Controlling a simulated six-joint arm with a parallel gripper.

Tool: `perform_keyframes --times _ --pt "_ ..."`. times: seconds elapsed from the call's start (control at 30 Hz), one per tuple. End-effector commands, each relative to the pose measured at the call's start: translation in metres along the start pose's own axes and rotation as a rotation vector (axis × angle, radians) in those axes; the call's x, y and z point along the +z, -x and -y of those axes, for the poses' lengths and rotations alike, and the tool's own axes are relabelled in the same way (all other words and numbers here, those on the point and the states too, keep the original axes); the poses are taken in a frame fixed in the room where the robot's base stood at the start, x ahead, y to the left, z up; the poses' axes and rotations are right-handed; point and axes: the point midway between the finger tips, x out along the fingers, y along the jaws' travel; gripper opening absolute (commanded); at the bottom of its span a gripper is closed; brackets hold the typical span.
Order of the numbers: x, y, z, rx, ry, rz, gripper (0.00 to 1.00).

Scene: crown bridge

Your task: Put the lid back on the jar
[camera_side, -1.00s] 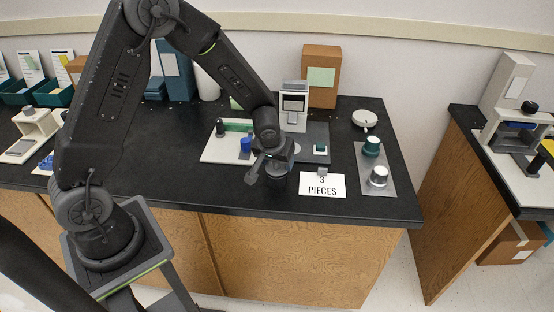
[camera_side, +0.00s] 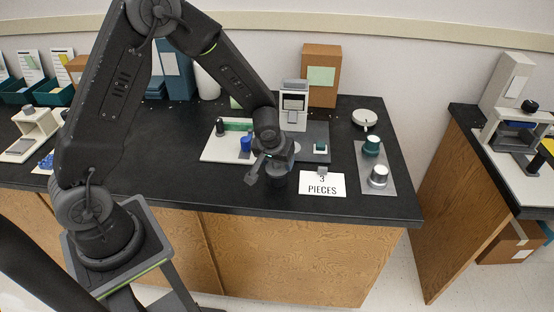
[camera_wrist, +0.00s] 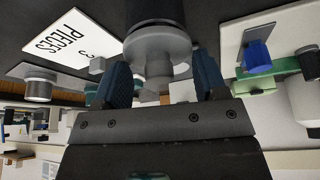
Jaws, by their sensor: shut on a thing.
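In the wrist view a grey lid (camera_wrist: 157,42) with a round knob (camera_wrist: 158,66) is between the two blue fingers of my gripper (camera_wrist: 160,84), which is shut on it. A dark cylindrical jar (camera_wrist: 155,11) is directly beyond the lid; whether the two touch or are fully lined up cannot be told. In the side view the dark jar (camera_side: 278,182) stands near the front edge of the black bench, below my gripper (camera_side: 272,165). The wrist hides most of the lid there.
A "3 PIECES" card (camera_side: 322,185) lies just right of the jar. Further right, a grey plate (camera_side: 374,185) bears a green-topped and a silver knob. A white board (camera_side: 212,150) with a blue piece lies behind left, and a white device (camera_side: 293,105) stands behind.

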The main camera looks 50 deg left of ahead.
Motion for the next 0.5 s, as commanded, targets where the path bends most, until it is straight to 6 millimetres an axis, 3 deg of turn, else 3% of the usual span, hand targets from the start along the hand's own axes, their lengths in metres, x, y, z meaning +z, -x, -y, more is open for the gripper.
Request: perform_keyframes --times 0.2,0.23,0.5 --pt "-0.0001 0.0 0.0 0.0 0.0 0.0 0.43" --pt "-0.0001 0.0 0.0 0.0 0.0 0.0 0.69" --pt "-0.0001 0.0 0.0 0.0 0.0 0.0 0.94"
